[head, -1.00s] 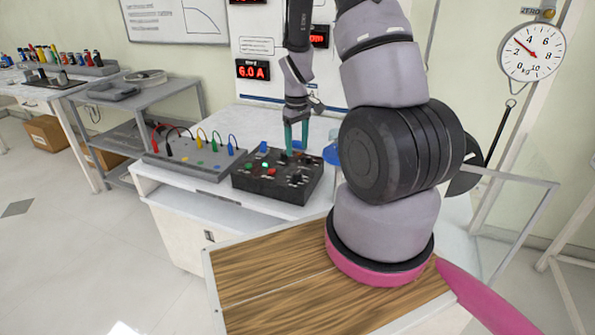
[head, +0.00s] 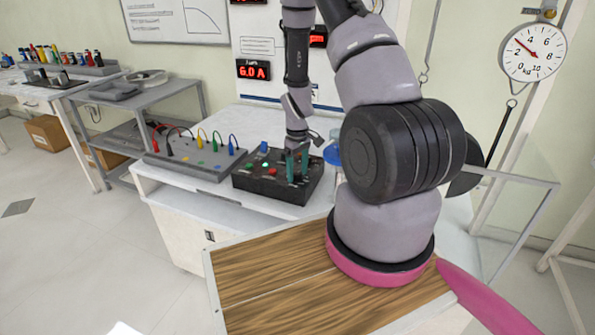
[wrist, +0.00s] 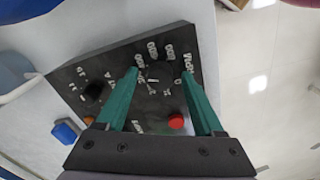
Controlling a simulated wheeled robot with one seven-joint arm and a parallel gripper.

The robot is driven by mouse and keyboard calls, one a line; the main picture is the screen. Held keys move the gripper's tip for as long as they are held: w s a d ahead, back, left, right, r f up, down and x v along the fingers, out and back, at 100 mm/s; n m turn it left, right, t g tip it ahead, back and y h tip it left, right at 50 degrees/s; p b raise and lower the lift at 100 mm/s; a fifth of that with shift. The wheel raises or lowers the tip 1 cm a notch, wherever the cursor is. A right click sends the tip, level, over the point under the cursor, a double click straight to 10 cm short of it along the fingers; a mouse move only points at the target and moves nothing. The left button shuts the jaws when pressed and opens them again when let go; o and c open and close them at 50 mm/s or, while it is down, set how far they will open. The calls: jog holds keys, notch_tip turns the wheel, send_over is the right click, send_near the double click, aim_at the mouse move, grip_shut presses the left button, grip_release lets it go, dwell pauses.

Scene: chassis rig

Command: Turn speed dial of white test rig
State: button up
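A dark control box (head: 262,188) sits on the white bench in the head view. The wrist view shows a black round dial (wrist: 158,75) on the box's panel (wrist: 88,65), ringed by white numbers and an RPM label. My gripper (wrist: 159,73) is open, with one teal finger on each side of this dial; I cannot tell whether they touch it. In the head view my gripper (head: 297,177) points down at the box's right part, and its fingers largely hide the dial there. A second black knob (wrist: 96,91) and a red button (wrist: 176,121) are nearby on the panel.
A grey box with coloured cables (head: 195,160) stands just left of the control box. A white wall panel (head: 268,40) with red displays, one reading 6.0 A (head: 253,69), rises behind. A blue object (head: 332,154) is close on the right. A wall scale (head: 532,52) hangs far right.

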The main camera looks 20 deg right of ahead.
grip_shut()
jog(key=shift+m, duration=0.3)
jog(key=m, duration=0.5)
jog(key=shift+m, duration=0.3)
jog(key=m, duration=0.6)
jog(key=shift+m, duration=0.4)
jog(key=shift+o, duration=0.9)
grip_release()
